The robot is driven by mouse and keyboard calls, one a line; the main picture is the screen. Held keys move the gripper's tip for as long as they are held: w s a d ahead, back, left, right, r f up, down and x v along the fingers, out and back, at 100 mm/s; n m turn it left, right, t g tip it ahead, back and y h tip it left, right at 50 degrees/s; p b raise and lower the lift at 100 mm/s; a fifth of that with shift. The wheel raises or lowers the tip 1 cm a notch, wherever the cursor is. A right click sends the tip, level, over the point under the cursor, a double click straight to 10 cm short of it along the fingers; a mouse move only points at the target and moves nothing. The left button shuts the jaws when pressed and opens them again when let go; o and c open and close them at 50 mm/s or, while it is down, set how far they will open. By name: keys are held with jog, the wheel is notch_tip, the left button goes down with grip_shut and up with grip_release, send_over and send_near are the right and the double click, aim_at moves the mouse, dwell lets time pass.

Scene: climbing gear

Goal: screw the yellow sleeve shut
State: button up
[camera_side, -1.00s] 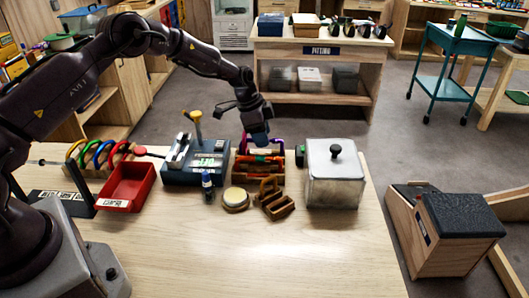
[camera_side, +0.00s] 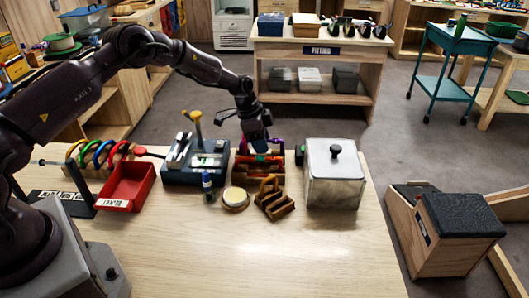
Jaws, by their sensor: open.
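My gripper (camera_side: 261,150) points down over the small brown rack (camera_side: 258,177) in the middle of the table. It is open, and its tips are close above the coloured gear in the rack. A purple piece (camera_side: 276,143) and an orange-red piece (camera_side: 270,167) show in the rack around the tips. I cannot make out a yellow sleeve there; the gripper covers part of the gear. Whether the fingers touch anything is too small to tell.
A blue-grey device (camera_side: 196,170) with an upright yellow-topped post stands left of the rack. A lidded box (camera_side: 334,180) stands right. A small bottle (camera_side: 207,185), round tin (camera_side: 235,199) and brown holder (camera_side: 273,201) are in front. A red tray (camera_side: 128,187) lies left. The front table is clear.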

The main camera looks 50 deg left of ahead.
jog(key=shift+w+a, duration=0.3)
jog(key=shift+r, duration=0.1)
jog(key=shift+r, duration=1.3)
jog(key=shift+s+d, duration=0.5)
jog(key=shift+f, duration=0.15)
jog(key=shift+s+f, duration=0.1)
jog(key=shift+f, duration=1.2)
